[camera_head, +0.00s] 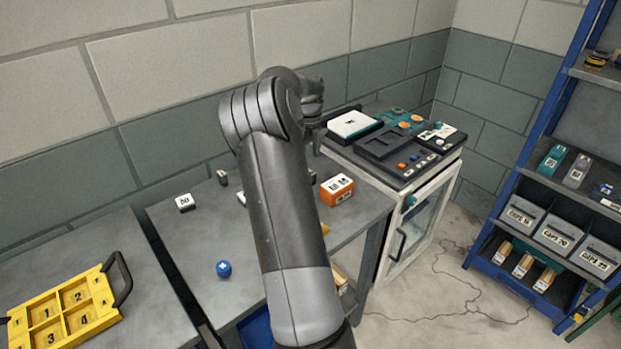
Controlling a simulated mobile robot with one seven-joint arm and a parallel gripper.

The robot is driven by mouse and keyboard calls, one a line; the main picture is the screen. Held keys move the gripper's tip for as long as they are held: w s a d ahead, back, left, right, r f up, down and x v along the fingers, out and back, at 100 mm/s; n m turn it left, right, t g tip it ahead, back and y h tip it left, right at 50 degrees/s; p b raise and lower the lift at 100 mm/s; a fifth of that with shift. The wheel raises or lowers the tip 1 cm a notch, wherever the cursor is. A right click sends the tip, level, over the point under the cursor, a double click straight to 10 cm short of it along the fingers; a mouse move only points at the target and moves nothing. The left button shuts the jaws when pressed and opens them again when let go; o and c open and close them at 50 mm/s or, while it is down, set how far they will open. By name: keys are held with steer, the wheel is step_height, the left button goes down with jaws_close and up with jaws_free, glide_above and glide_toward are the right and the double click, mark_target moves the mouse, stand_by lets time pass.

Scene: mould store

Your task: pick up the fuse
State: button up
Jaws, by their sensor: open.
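I cannot make out for certain which thing is the fuse. Small candidates on the grey table (190,246) are a dark and white piece (223,178) near the back and a white piece (241,198) mostly hidden by my arm. A yellow piece (325,229) also shows just right of my arm. My gripper (317,140) is partly seen beyond my wrist, above the back of the table, apart from these pieces. It is open, and I see nothing in it. My arm hides the middle of the table.
A white block marked 50 (184,203), a blue ball (224,268) and an orange box (337,189) stand on the table. A yellow numbered tray (98,326) is at left. A white cabinet (427,215) bears a dark device (392,150). Blue shelving (497,216) is at right.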

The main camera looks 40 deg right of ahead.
step_height(320, 180, down, 8)
steer(key=shift+w+f, duration=0.1)
jaws_close()
stand_by(0.7)
